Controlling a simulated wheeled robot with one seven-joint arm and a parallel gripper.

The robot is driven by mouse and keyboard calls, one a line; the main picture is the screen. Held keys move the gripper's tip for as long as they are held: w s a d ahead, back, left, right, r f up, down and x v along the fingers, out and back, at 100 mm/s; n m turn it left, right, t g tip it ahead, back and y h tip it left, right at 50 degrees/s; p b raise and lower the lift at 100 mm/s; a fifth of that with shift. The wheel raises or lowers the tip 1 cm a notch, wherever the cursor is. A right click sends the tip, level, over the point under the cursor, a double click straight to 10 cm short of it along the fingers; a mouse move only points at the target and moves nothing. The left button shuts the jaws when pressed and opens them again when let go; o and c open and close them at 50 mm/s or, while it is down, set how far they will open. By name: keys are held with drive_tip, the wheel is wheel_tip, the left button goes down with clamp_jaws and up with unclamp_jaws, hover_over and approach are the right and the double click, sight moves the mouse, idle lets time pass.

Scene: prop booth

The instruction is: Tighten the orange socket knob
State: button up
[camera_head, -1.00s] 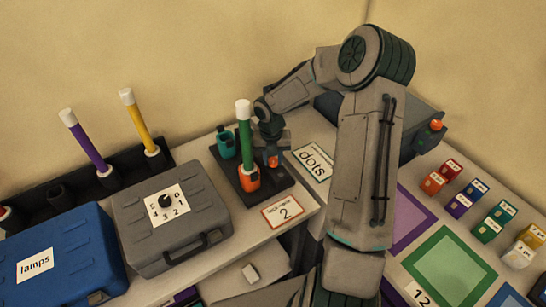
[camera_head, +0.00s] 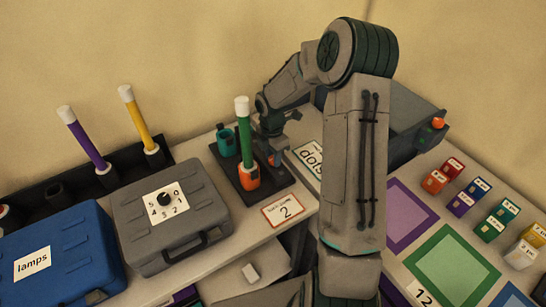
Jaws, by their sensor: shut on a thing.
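The orange socket (camera_head: 249,177) stands on a dark base plate (camera_head: 262,197) on the left bench, with a green tube with a white cap (camera_head: 245,135) upright in it. My gripper (camera_head: 273,158) points down just right of the orange socket, at its side. A small orange part, which looks like the socket's knob, shows at the fingertips. The gripper is shut on it; my own fingers mostly hide the knob. A teal socket (camera_head: 227,143) stands behind on the same plate.
A card marked 2 (camera_head: 283,210) lies in front of the plate, and a "dots" card (camera_head: 312,160) to its right, partly hidden by my arm. A grey case (camera_head: 175,238) and a blue case (camera_head: 62,262) stand left. Purple and yellow tubes (camera_head: 140,115) stand behind.

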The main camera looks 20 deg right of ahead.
drive_tip(key=m+b, duration=0.1)
drive_tip(key=m, duration=0.3)
drive_tip(key=shift+w+m, duration=0.1)
drive_tip(key=shift+m, duration=0.2)
drive_tip(key=shift+d+m+b, duration=0.1)
drive_tip(key=shift+m+b, duration=0.65)
drive_tip(key=shift+m, duration=0.65)
drive_tip(key=o, duration=1)
drive_tip(key=shift+c, duration=0.2)
drive_tip(key=shift+r, duration=0.15)
wheel_tip(320, 180, up, 14)
drive_tip(key=b, duration=0.1)
drive_tip(key=shift+w+f, duration=0.2)
drive_tip(key=shift+d, duration=0.1)
